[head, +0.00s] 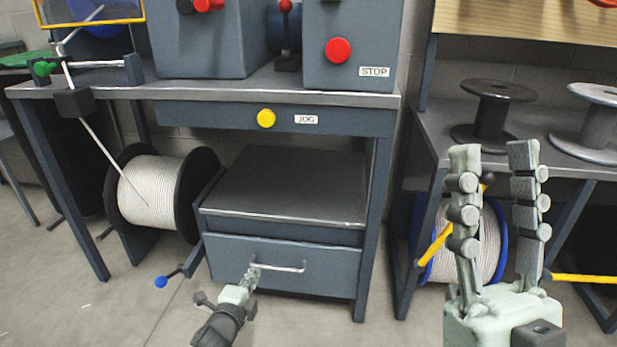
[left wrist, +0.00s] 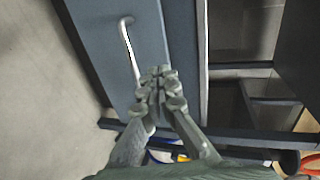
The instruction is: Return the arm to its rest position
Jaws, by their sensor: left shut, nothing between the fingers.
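My left gripper (head: 249,276) is low in front of the grey drawer (head: 320,285) under the bench. Its fingers are shut with nothing between them, and its tip overlaps the left end of the drawer's silver handle (head: 285,268). In the left wrist view the shut fingers (left wrist: 160,78) lie beside the handle (left wrist: 127,45), over the drawer front; I cannot tell whether they touch it. My right gripper (head: 497,165) points upward at the right, its two fingers well apart and empty, in front of the right-hand bench.
The bench (head: 250,90) carries a STOP box with a red button (head: 338,49). A yellow JOG button (head: 266,118) is below. A blue-knobbed lever (head: 160,282) and a white cable reel (head: 155,190) stand left of the drawer. Floor (head: 55,300) is clear at front left.

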